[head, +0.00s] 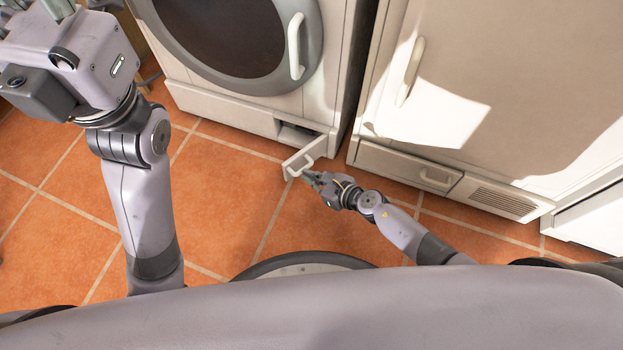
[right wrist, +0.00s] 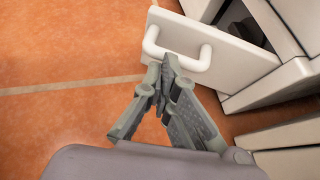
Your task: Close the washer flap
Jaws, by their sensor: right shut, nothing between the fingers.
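The washer (head: 240,98) stands at the top of the head view with its round door shut. Its small white flap (head: 304,157), low at the right front corner, stands open and swung out, with the dark opening (head: 296,132) behind it. The flap (right wrist: 222,68) and its white handle (right wrist: 176,54) show large in the right wrist view. My right gripper (head: 313,178) is shut and empty, with its fingertips (right wrist: 168,68) close by the handle; I cannot tell whether they touch it. My left gripper (head: 30,50) is at the upper left, far from the flap, its fingers not clearly shown.
A second white appliance (head: 445,130) stands to the right of the washer, with its own closed flap (head: 405,168) and a vent grille at the bottom. A narrow gap separates the two. The orange tiled floor (head: 230,190) before the washer is clear.

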